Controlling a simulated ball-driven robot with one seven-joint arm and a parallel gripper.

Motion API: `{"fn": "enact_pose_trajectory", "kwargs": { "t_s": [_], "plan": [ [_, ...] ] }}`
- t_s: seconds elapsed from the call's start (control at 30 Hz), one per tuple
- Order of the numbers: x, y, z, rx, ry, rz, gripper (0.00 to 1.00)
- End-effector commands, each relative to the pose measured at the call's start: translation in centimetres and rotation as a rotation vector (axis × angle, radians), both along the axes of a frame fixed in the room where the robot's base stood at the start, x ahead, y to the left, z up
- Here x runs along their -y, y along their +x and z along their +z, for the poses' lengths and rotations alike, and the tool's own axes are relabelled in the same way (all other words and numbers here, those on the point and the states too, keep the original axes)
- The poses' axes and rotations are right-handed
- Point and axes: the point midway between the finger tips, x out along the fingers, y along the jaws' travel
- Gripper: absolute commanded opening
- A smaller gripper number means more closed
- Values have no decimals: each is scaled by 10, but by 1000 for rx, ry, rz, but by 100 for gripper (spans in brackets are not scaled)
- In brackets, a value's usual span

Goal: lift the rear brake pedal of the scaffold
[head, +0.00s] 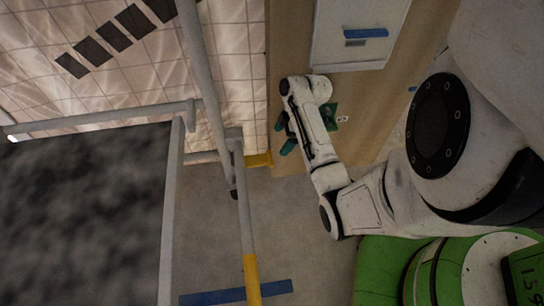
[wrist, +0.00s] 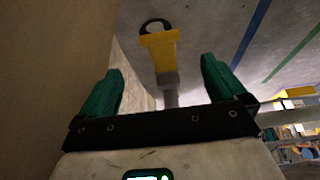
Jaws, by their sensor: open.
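The scaffold (head: 205,75) stands at the left in the head view, with grey tubes and a dark mottled deck. A yellow part (head: 259,160) juts out low at its corner, close to my gripper (head: 284,135). In the wrist view a yellow pedal-like piece (wrist: 160,50) lies ahead, with a dark wheel-like ring at its far end and a grey post below it in the picture. My gripper (wrist: 160,68) is open, its two green fingers spread either side of that piece in the picture. They appear apart from it; the exact gap is unclear.
A tan board (head: 375,115) with a white panel (head: 358,30) stands beside my arm. Another yellow section (head: 252,280) is on a scaffold tube. Blue tape (head: 235,292) marks the grey floor. Shelves with boxes (wrist: 295,125) show at the right in the wrist view.

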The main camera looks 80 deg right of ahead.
Motion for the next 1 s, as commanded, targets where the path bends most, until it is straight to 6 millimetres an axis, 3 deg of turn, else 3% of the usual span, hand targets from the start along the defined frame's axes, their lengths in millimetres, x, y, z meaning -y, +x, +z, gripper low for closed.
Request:
{"fn": "enact_pose_trajectory", "kwargs": {
  "t_s": [0.5, 0.7, 1.0],
  "plan": [
    [-12, 29, -81, -4, 1, -2, 98],
    [-15, 35, -94, -3, 0, -3, 98],
    [-15, 36, -95, -3, 0, -3, 98]
  ]
}}
